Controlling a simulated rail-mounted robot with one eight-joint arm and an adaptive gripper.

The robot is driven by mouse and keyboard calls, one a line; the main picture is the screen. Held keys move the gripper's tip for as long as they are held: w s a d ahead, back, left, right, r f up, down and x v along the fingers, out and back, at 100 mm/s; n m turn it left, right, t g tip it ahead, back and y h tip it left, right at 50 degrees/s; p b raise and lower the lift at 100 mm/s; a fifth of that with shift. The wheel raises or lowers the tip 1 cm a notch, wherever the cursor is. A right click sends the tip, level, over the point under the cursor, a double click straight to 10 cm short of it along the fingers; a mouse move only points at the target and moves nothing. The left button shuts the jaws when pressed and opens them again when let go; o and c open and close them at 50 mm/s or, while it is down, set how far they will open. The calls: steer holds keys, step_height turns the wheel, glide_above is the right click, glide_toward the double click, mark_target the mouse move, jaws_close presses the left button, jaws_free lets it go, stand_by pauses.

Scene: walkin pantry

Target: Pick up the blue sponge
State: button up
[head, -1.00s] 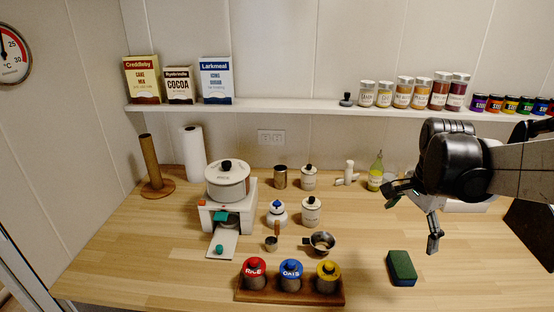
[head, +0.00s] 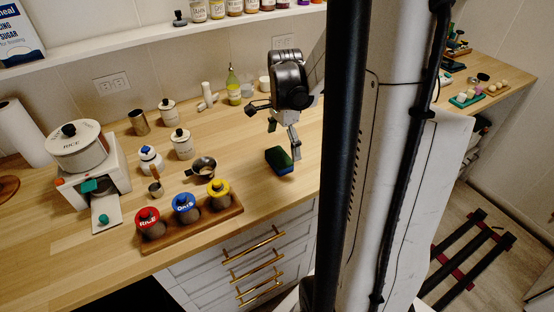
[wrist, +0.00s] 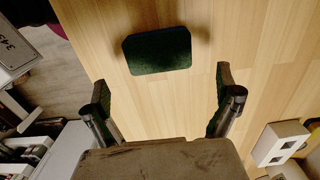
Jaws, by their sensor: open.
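The sponge (head: 279,161) lies flat on the wooden counter near its front edge, with a dark green top and a blue side. In the wrist view the sponge (wrist: 158,51) shows as a dark green rounded block beyond the fingertips, roughly centred between their lines. My gripper (head: 277,128) is open and empty, above the counter close to the sponge, with one finger hanging just beside it in the picture. In the wrist view my gripper (wrist: 163,84) has its fingers wide apart, with bare counter between them.
A wooden rack (head: 192,226) with red, blue and yellow lidded jars stands left of the sponge. A small pan (head: 203,168) and white canisters stand behind it. A green bottle (head: 233,86) stands at the back. The counter around the sponge is clear.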

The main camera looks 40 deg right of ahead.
mark_target(282, 155)
steer(key=shift+a+f, duration=0.15)
steer(key=shift+f, duration=1.35)
steer(key=shift+a+f, duration=0.1)
steer(key=shift+f, duration=1.4)
steer(key=c, duration=0.8)
steer(key=shift+c, duration=0.4)
steer(key=shift+r, duration=0.1)
steer(key=shift+r, duration=0.55)
steer(key=r, duration=0.1)
steer(key=a+r, duration=0.1)
steer(key=r, duration=0.1)
steer(key=shift+s+a+r, duration=0.1)
steer(key=shift+r, duration=0.15)
steer(key=s+a+r, duration=0.2)
steer(key=a+r, duration=0.4)
steer(key=a, duration=0.4)
steer(key=shift+s+a, duration=0.15)
steer(key=shift+a, duration=0.05)
steer(key=shift+o, duration=0.4)
steer(key=shift+r, duration=0.1)
